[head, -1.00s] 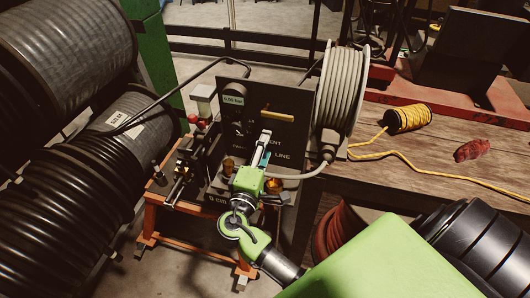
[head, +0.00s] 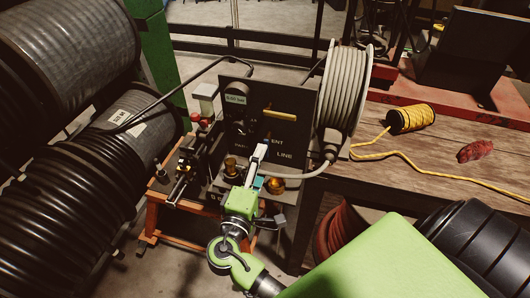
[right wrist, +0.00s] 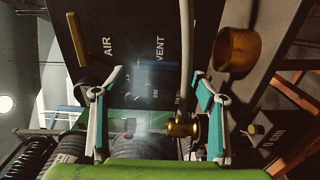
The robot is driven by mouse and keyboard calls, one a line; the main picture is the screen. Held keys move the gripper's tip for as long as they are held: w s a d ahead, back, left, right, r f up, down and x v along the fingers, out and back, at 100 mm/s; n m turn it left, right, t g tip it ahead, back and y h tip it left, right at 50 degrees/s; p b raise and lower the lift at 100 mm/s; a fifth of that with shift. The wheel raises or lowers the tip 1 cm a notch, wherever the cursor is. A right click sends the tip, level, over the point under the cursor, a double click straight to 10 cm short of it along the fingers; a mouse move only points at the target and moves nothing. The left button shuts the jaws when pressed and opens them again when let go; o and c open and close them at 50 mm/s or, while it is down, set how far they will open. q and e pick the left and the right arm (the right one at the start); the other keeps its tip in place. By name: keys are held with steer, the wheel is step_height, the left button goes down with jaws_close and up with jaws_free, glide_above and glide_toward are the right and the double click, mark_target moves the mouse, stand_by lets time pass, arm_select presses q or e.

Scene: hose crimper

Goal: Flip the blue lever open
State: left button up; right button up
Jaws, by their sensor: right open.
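My right gripper (head: 260,160) is in front of the dark control panel (head: 301,128), its white and teal fingers reaching towards its lower part. In the right wrist view the fingers (right wrist: 158,115) are spread apart. A brass fitting (right wrist: 183,128) shows in the gap, with nothing clearly gripped. A yellow lever (head: 281,115) sits higher on the panel and also shows in the wrist view (right wrist: 76,38). My left gripper is not in view.
A grey hose reel (head: 345,90) stands right of the panel, its hose curving low across the front. Large black hose coils (head: 60,195) fill the left. A wooden bench (head: 440,160) holds a yellow rope spool (head: 411,118). A brass cup (right wrist: 237,50) is near the fingers.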

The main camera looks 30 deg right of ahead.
steer(key=v, duration=0.5)
steer(key=shift+s+a, duration=0.25)
steer(key=shift+a, duration=0.05)
